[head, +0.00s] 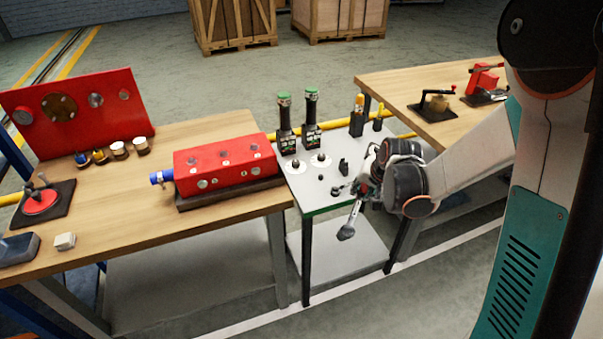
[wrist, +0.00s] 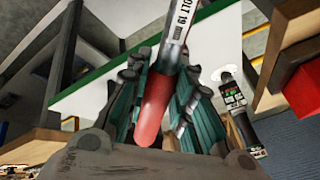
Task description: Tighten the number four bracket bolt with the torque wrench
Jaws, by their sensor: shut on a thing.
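My gripper (head: 362,188) is shut on a wrench-like tool beside the right front edge of the grey cart. In the wrist view its red handle (wrist: 156,108) sits between the fingers of my gripper (wrist: 153,100). In the head view the tool's grey end (head: 346,232) hangs low, past the cart's front edge. I cannot tell whether it is the torque wrench. A red block (head: 225,163) with several round metal fittings lies on the left bench. I cannot make out which bolt is number four.
The grey cart (head: 318,203) holds two black, green-topped devices (head: 285,130) (head: 311,120), yellow-topped tools (head: 357,115) and small dark parts. The left bench (head: 120,215) carries a red panel (head: 85,105) and small jars. The right bench (head: 400,85) carries a red vise-like device (head: 485,80).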

